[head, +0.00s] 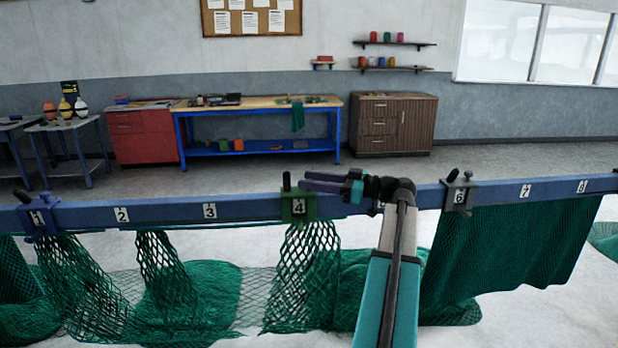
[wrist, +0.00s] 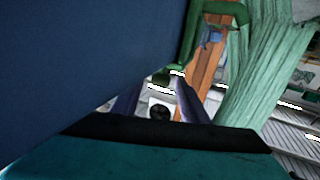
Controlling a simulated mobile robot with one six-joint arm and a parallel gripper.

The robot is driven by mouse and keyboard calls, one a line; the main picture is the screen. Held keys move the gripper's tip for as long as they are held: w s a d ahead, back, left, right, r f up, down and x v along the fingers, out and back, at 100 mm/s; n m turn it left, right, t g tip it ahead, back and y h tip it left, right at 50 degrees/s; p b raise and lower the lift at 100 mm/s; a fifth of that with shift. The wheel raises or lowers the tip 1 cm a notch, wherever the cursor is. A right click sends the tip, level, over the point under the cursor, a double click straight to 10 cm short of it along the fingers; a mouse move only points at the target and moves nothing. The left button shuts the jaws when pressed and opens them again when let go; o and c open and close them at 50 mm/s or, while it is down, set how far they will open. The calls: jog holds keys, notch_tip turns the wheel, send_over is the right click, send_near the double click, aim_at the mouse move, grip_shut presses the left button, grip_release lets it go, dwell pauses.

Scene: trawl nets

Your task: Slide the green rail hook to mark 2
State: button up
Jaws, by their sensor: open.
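The green rail hook (head: 298,207) sits on the blue rail (head: 250,208) at the plate marked 4, with its black handle (head: 287,181) standing up. A green net hangs below it. Mark 2 (head: 121,215) is a white plate farther left on the rail. My gripper (head: 303,181) is open and points left, just above the rail, its dark purple fingertips close to the right side of the handle. In the wrist view, a dark round shape shows between my fingers (wrist: 160,104); I cannot tell whether it is the handle. Part of a green bracket (wrist: 190,45) shows above them.
A blue hook (head: 40,220) sits at mark 1 and a grey hook (head: 458,194) at mark 6. Between mark 2 and the green hook, the rail top looks clear. Green nets (head: 165,270) hang or lie below. A workbench (head: 258,102) stands well behind the rail.

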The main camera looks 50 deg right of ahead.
jog(key=shift+w+a, duration=0.3)
jog(key=shift+w, duration=0.2)
jog(key=shift+c, duration=0.4)
grip_shut()
jog(key=shift+a, duration=0.1)
